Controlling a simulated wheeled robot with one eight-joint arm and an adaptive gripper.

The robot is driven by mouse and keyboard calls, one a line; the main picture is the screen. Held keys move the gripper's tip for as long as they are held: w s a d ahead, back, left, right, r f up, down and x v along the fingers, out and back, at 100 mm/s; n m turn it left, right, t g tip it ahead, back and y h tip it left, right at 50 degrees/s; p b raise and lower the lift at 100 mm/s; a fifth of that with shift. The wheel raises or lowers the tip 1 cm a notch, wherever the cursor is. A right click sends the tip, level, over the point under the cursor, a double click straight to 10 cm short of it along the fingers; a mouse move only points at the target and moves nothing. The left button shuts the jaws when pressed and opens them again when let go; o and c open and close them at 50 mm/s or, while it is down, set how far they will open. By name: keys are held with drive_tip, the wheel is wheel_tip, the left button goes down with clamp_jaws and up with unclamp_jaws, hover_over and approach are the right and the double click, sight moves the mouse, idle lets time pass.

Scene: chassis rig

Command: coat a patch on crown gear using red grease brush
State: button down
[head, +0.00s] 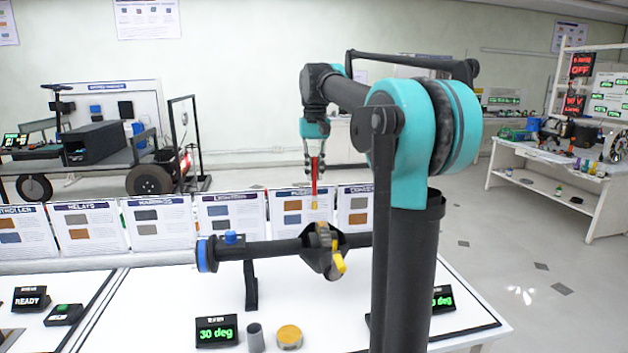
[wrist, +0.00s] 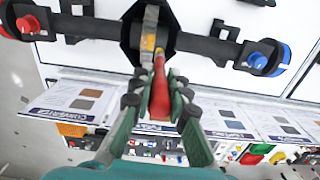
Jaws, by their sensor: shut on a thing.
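My gripper (head: 314,172) is shut on the red grease brush (head: 315,163), which points down with its yellowish tip lowest. The brush also shows between the fingers in the wrist view (wrist: 158,92). The crown gear (head: 323,238) sits in the open dark housing in the middle of the axle (head: 273,250); it also shows in the wrist view (wrist: 150,25). In the head view the brush tip is just above the gear, with a small gap. In the wrist view the tip overlaps the gear's near edge, where a yellow patch (wrist: 148,42) shows.
The axle rests on a stand (head: 250,290) on the white bench. A display reading 30 deg (head: 216,332), a grey cup (head: 255,338) and a round yellow-topped tin (head: 289,337) stand in front. A row of information boards (head: 160,222) stands behind the axle.

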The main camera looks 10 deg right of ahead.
drive_tip(key=shift+r, duration=1.35)
drive_tip(key=shift+d, duration=0.1)
